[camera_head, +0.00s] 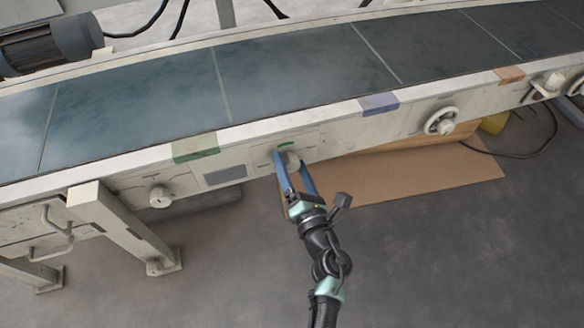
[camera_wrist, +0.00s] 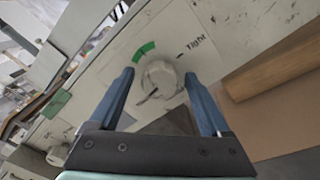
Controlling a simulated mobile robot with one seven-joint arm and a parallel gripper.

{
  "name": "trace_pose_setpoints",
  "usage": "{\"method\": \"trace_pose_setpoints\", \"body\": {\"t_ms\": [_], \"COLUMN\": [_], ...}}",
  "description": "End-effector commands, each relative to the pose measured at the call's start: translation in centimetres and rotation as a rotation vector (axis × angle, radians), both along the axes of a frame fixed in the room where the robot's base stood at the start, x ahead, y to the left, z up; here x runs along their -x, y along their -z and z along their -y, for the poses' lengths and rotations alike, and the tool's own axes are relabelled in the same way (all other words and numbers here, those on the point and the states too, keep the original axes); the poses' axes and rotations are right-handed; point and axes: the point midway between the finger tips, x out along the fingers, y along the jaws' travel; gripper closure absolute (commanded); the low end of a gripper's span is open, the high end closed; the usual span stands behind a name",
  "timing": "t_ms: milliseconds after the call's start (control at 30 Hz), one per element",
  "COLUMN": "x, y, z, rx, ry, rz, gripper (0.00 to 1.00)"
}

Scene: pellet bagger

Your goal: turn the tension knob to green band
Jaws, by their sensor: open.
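The tension knob (camera_wrist: 160,80) is a pale round dial on the side panel of the conveyor, with the word "Tight" printed to its right in the wrist view. A green band (camera_wrist: 145,51) curves on the panel at the knob's upper left. A dark pointer line shows at the knob's lower left, away from the green band. In the head view the knob (camera_head: 291,160) sits under its green band (camera_head: 286,146). My gripper (camera_head: 290,165) is open with blue fingers, one on each side of the knob. Contact with it cannot be told. In the wrist view the fingers (camera_wrist: 160,82) stand apart.
Another knob (camera_head: 160,197) is on the panel to the left, and a handwheel (camera_head: 441,121) is to the right. The conveyor belt (camera_head: 290,75) runs above. A steel leg (camera_head: 130,230) stands at lower left. Cardboard (camera_head: 400,180) lies on the floor behind my gripper.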

Motion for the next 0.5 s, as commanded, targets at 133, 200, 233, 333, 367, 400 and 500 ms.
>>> {"method": "trace_pose_setpoints", "body": {"t_ms": [133, 200, 233, 333, 367, 400, 500], "x": [-0.04, -0.03, -0.03, -0.02, -0.02, -0.02, -0.01], "y": [-0.01, -0.01, -0.01, -0.01, -0.01, -0.01, -0.01], "z": [-0.04, -0.03, -0.03, -0.01, -0.01, -0.01, 0.0], "rx": [0.0, 0.0, 0.0, 0.0, 0.0, 0.0, 0.0], "ry": [-0.001, -0.001, 0.0, 0.0, 0.0, 0.0, 0.0], "rz": [-0.001, -0.001, 0.0, 0.0, 0.0, 0.0, 0.0], "gripper": [0.19, 0.19, 0.21, 0.39, 0.44, 0.51, 0.69]}}
